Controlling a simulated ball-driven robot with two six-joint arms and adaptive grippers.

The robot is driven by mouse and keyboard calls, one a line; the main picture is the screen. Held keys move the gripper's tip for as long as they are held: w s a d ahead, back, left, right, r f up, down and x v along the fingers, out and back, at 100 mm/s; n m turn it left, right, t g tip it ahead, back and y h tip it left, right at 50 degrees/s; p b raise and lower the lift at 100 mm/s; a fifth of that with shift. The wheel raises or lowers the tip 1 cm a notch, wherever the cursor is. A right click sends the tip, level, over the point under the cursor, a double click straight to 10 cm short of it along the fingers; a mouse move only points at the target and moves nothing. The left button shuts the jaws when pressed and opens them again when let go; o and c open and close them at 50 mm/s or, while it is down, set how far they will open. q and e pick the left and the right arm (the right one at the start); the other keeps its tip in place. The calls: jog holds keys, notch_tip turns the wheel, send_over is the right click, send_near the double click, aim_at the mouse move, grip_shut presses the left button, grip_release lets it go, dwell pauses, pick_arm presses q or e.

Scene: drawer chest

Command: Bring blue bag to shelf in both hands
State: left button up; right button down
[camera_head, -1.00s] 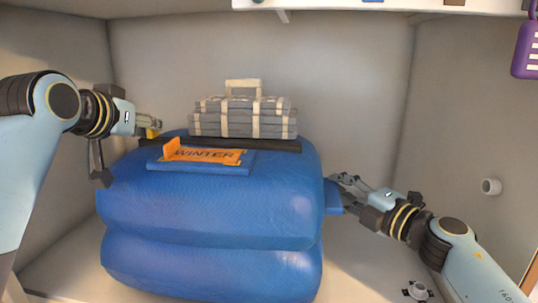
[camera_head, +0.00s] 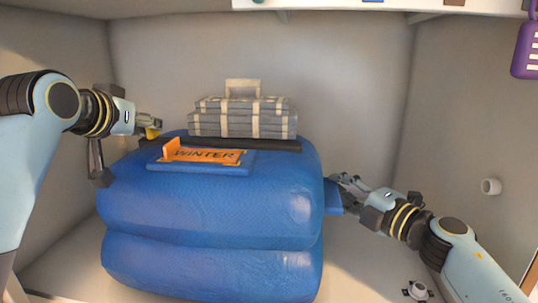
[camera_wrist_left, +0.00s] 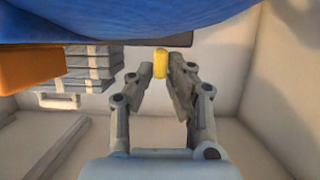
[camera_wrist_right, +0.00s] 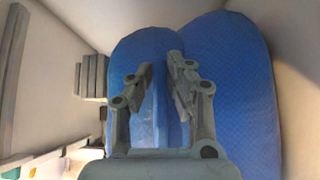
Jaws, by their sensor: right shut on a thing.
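The blue bag (camera_head: 210,215), two bulging layers with an orange WINTER label (camera_head: 208,155) on top, fills the middle of the head view. A dark bar with a yellow end (camera_head: 153,133) lies across its top. My left gripper (camera_head: 150,122) is beside that yellow end. In the left wrist view its fingers are apart, with the yellow end (camera_wrist_left: 160,63) at the gap between the tips; I see no clear contact. My right gripper (camera_head: 345,190) is shut on a blue side tab (camera_head: 332,197) of the bag. The bag also fills the right wrist view (camera_wrist_right: 230,80).
A stack of grey strapped bundles (camera_head: 240,122) rests on or behind the bag's top. Pale walls enclose the bag on both sides and behind. A white knob (camera_head: 491,186) is on the right wall.

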pick_arm(q)
jog(key=o, duration=0.5)
pick_arm(e)
jog(key=shift+r, duration=0.15)
pick_arm(q)
jog(key=shift+f, duration=0.1)
pick_arm(e)
jog(key=c, duration=1.6)
grip_release()
jog(key=shift+c, duration=0.2)
pick_arm(q)
jog(key=shift+s, duration=0.1)
pick_arm(e)
jog(key=o, duration=0.5)
jog(key=shift+s, duration=0.1)
jog(key=shift+c, duration=0.2)
pick_arm(q)
jog(key=shift+s, duration=0.1)
jog(key=shift+b+v, duration=0.3)
jog(key=shift+v, duration=4.15)
pick_arm(e)
jog(key=shift+f, duration=0.35)
